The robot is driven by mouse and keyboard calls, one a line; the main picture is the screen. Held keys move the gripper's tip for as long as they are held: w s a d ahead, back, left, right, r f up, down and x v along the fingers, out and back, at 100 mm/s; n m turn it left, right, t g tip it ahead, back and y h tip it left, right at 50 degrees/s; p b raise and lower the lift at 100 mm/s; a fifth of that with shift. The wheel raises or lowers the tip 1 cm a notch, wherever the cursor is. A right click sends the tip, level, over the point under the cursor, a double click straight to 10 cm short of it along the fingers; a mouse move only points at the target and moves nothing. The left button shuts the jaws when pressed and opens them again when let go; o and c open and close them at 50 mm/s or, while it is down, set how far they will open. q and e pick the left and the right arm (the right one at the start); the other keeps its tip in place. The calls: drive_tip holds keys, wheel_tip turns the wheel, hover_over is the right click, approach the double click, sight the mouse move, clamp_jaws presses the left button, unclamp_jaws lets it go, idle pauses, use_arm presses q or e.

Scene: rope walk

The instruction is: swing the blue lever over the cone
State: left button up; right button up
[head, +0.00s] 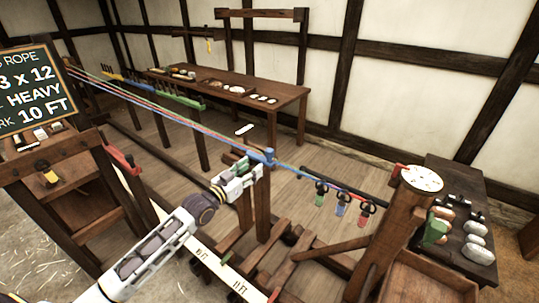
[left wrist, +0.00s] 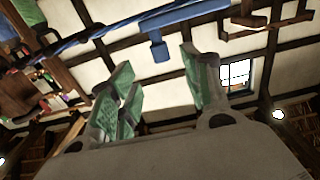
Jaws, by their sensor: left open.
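The blue lever (head: 263,156) sits on top of a wooden post, where the coloured strands come together into one rope. In the left wrist view a blue bar with a short blue stub (left wrist: 159,47) shows above the fingers. My left gripper (head: 245,167), with green finger pads, is just left of and slightly below the lever. It also shows in the left wrist view (left wrist: 162,90), its fingers spread with nothing between them; contact with the lever is not clear. I cannot make out the cone separately from the blue part. My right gripper is out of view.
Taut strands (head: 170,115) run from the back left. Hanging green, blue and red hooks (head: 342,207) are to the right, by a post with a white dial (head: 422,178). A long bench (head: 280,88) stands behind, a chalkboard (head: 35,90) at left.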

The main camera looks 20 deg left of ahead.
sight(267, 156)
use_arm(q)
drive_tip(key=shift+p+x, duration=0.4)
drive_tip(key=shift+x, duration=5.3)
drive_tip(key=shift+c, duration=0.5)
clamp_jaws()
